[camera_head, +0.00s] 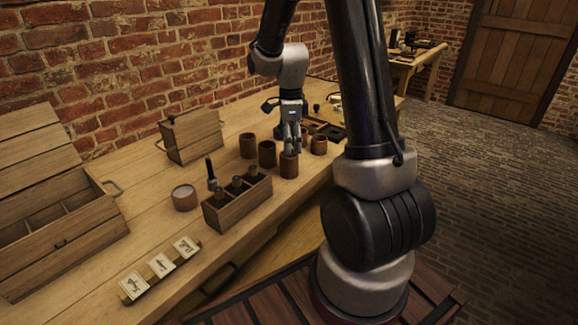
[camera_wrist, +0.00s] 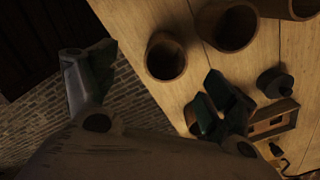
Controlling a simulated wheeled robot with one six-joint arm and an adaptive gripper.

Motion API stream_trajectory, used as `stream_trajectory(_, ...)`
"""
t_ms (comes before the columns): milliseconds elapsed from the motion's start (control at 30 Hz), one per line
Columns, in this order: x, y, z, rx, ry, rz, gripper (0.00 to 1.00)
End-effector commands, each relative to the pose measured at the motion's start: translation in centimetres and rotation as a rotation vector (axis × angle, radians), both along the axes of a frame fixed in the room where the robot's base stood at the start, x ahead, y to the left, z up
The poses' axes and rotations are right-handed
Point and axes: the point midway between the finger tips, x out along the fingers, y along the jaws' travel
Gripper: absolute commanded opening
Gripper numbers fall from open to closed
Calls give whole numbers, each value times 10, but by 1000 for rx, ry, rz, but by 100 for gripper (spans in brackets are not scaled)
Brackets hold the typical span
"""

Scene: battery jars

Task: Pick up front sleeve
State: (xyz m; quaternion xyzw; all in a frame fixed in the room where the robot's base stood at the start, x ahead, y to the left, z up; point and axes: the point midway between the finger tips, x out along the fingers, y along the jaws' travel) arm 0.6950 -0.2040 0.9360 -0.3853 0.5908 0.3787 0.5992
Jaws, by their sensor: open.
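Several round brown wooden sleeves stand on the workbench. The one nearest the bench's front edge, which I take as the front sleeve (camera_head: 289,167), stands upright below my gripper (camera_head: 291,146). In the wrist view the sleeve (camera_wrist: 166,58) shows its open, dark top, ahead of and between my gripper's fingers (camera_wrist: 155,88). The fingers are spread with nothing between them. In the head view the fingertips overlap the sleeve's rim, so I cannot tell whether they touch it.
Two more sleeves (camera_head: 267,154) (camera_head: 247,145) line up behind it, and another (camera_head: 319,145) stands to the right. A wooden rack (camera_head: 237,207) with jars, a round tin (camera_head: 185,198), a lidded box (camera_head: 192,137) and number cards (camera_head: 161,265) are to the left. A dark tray (camera_head: 330,131) lies behind.

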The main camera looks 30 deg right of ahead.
Motion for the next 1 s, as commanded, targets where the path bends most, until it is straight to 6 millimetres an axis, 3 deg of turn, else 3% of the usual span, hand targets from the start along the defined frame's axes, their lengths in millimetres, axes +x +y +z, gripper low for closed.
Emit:
stream_trajectory(133, 6, -3, -22, 3, 18, -91, 85)
stream_trajectory(600, 1, -2, -86, 3, 20, -96, 85)
stream_trajectory(933, 2, -2, -95, 2, 16, -96, 85)
stream_trajectory(1000, 2, -2, -95, 2, 16, -96, 74)
